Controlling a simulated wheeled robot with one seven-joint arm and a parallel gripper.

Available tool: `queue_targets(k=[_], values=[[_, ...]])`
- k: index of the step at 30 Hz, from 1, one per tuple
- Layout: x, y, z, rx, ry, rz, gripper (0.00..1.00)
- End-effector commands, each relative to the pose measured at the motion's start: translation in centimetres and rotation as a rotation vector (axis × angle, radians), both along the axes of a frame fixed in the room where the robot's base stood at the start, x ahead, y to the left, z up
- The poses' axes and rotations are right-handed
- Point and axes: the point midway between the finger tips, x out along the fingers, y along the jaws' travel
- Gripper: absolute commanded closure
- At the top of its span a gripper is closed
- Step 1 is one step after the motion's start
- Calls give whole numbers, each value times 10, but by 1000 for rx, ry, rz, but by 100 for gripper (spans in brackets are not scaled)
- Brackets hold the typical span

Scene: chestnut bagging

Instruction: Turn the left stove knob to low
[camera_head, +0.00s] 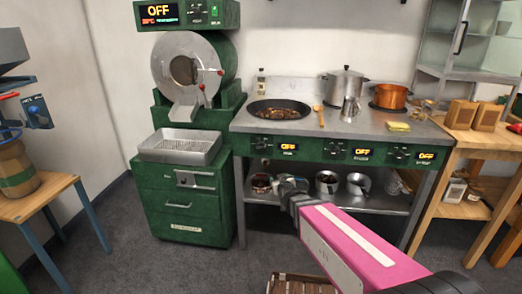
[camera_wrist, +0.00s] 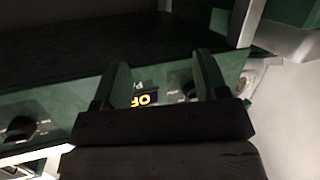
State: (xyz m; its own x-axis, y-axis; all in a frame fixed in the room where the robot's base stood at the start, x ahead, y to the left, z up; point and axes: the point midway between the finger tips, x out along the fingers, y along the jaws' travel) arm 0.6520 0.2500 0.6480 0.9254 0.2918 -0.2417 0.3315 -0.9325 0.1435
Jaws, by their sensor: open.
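The left stove knob (camera_head: 261,145) is a dark knob on the green front panel, with its lit display (camera_head: 289,147) reading OFF beside it. My gripper (camera_head: 288,182) is below that display, in front of the lower shelf. In the wrist view the panel looks upside down. My gripper (camera_wrist: 165,75) is open there, with its two fingers apart and nothing between them but the panel and the display (camera_wrist: 143,99). A dark knob (camera_wrist: 187,90), seemingly the left one, shows partly behind the right finger. Whether the fingers touch the panel cannot be told.
The middle knob (camera_head: 336,149) and right knob (camera_head: 400,154) also have displays reading OFF. A pan of chestnuts (camera_head: 279,110) sits on the left burner, with a wooden spoon (camera_head: 319,116) beside it. The green roaster (camera_head: 187,75) stands left of the stove. Pots (camera_head: 327,182) stand on the shelf below.

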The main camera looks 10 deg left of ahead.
Motion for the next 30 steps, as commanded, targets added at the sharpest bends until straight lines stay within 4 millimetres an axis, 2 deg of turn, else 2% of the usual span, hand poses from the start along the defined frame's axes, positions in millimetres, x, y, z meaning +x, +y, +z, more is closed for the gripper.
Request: queue_targets(k=[1,3,10,15,20,23,30], values=[[2,17,8,9,-78,1,33],[2,35,22,24,-193,-13,33],[-13,73,59,64,-499,-94,33],[-23,82,71,77,-607,-143,33],[-20,84,76,80,-630,-155,33],[-9,86,80,80,-630,-156,33],[31,92,96,80,-629,-155,33]])
